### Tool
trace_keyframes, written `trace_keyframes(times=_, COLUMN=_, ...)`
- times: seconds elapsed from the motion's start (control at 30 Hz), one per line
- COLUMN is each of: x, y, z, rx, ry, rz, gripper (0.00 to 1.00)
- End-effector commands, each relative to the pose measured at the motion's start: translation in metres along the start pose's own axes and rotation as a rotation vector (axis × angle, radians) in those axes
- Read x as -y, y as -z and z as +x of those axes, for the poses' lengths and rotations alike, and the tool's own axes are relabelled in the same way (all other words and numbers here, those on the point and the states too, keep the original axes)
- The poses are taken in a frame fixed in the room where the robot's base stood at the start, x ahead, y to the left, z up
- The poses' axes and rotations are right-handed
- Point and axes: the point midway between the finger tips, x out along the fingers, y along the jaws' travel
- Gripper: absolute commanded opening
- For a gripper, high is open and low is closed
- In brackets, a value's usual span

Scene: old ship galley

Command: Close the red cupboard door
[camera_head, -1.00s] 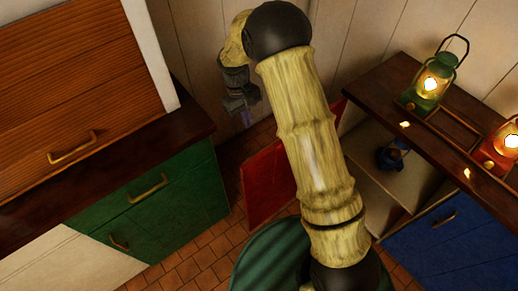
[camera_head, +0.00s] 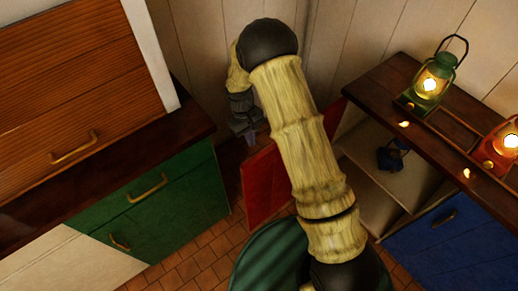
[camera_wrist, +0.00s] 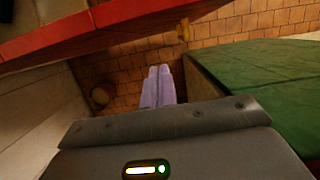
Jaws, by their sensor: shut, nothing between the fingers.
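The red cupboard door (camera_head: 268,182) stands open in the head view, swung out from the cupboard (camera_head: 370,185) on the right, whose shelves show. My arm hides part of the door and its hinge side. In the wrist view the door (camera_wrist: 110,22) runs across the top left. The pale fingers of my gripper (camera_wrist: 157,75) are together and empty, with the door to one side. I cannot tell whether they touch it.
A green drawer cabinet (camera_head: 165,205) stands at left; its green front (camera_wrist: 250,80) is close at right in the wrist view. Lit green (camera_head: 433,80) and red (camera_head: 508,140) lanterns stand on the dark counter. Tiled floor lies between.

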Motion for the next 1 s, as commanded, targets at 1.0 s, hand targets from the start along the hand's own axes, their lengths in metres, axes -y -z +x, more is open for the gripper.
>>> trace_keyframes(times=1.0, x=-0.004, y=-0.043, z=0.027, rx=0.000, ry=-0.002, rz=-0.007, gripper=0.00)
